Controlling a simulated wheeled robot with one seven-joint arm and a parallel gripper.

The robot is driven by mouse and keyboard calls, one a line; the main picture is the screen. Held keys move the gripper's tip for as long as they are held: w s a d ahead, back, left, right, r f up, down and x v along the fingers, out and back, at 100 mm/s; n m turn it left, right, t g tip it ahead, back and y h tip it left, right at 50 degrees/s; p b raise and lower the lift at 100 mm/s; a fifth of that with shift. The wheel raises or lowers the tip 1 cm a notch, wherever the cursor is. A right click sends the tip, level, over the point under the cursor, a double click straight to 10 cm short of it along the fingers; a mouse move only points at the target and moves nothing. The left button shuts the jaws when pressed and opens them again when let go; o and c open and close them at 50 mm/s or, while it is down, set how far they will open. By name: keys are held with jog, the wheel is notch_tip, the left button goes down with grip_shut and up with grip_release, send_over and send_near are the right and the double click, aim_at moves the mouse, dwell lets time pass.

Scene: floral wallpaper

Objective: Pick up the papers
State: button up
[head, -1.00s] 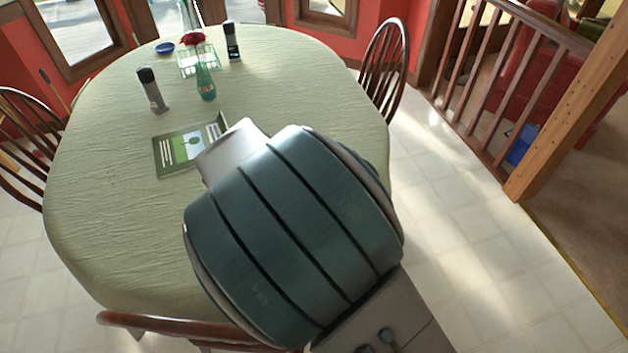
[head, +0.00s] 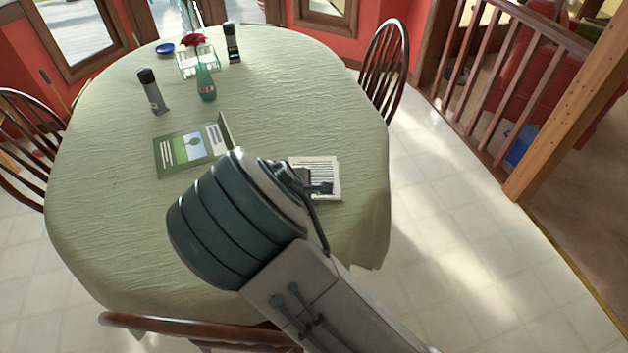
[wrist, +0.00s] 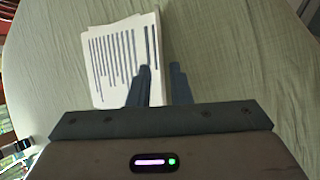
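The papers (head: 318,168) are a small white stack with dark lines of print, lying on the green tablecloth near the right side of the table. They also show in the wrist view (wrist: 112,62), left of centre, with their lower part behind my gripper. My gripper (head: 318,189) is above the near part of the papers in the head view. In the wrist view my gripper (wrist: 161,85) has its two fingers apart with a gap between them. The left finger overlaps the papers and the right finger is just past their right edge. I cannot tell whether the fingers touch them.
A green booklet (head: 188,149) stands partly open on the table (head: 110,225), left of my arm. A dark-capped shaker (head: 153,91), a green bottle (head: 206,84), another shaker (head: 232,43) and a blue dish (head: 165,49) are farther back. Chairs (head: 384,68) surround the table.

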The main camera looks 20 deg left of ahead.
jog(key=shift+x, duration=1.2)
grip_shut()
jog(key=shift+r, duration=0.1)
jog(key=shift+r, duration=0.15)
